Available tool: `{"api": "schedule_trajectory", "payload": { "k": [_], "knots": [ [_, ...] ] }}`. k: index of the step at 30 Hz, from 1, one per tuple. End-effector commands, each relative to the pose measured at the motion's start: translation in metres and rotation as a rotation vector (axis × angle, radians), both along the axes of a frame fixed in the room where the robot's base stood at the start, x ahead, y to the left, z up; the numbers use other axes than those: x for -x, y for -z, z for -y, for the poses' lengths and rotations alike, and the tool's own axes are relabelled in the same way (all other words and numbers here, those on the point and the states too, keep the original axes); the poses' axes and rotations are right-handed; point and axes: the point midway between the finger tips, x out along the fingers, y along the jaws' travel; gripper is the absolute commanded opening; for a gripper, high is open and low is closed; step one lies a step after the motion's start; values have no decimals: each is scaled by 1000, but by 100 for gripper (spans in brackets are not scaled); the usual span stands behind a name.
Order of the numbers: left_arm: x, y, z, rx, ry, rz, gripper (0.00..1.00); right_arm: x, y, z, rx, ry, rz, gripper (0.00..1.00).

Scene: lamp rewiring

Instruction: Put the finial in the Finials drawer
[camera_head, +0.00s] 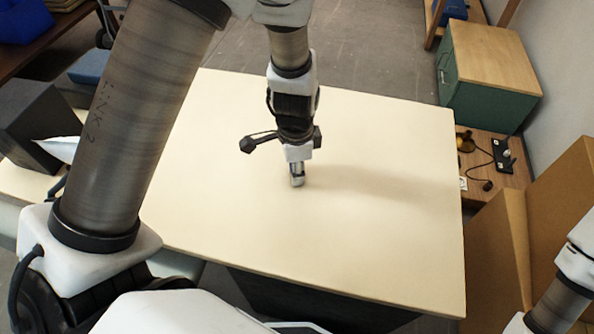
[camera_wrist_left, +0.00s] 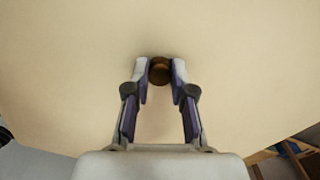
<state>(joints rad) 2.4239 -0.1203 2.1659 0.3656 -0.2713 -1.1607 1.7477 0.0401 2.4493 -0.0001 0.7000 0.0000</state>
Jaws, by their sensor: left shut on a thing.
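My left gripper (camera_head: 297,176) points down over the middle of the cream table (camera_head: 390,245), close to its surface. In the left wrist view, the left gripper (camera_wrist_left: 160,72) is shut on a small round brown finial (camera_wrist_left: 160,70) held between its fingertips. I cannot tell whether the finial touches the table. In the head view the fingers mostly hide the finial. No drawer marked Finials can be made out. My right gripper is outside both views.
A green cabinet with a wooden top (camera_head: 492,58) stands beyond the table at the back right. A low wooden surface (camera_head: 510,178) there holds black cord and small parts. Cardboard (camera_head: 560,215) stands at the right. A blue bin (camera_head: 25,20) is at the far left. The tabletop is otherwise clear.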

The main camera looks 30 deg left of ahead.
Motion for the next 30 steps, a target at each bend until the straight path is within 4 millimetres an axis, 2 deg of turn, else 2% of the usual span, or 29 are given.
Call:
{"api": "schedule_trajectory", "payload": {
  "k": [6,11,12,13,23,26,30],
  "knots": [
    [0,-2,0,-1,1,1,0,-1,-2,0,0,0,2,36],
    [0,5,0,-1,1,1,0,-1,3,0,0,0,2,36],
    [0,3,0,-1,1,1,37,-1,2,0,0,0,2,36],
    [0,3,0,-1,1,1,47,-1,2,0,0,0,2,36],
    [0,-1,0,0,0,1,48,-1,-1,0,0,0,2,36],
    [-1,-11,0,0,0,3,48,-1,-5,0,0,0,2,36],
    [-2,-42,0,0,2,6,48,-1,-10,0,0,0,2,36]
  ]
}}
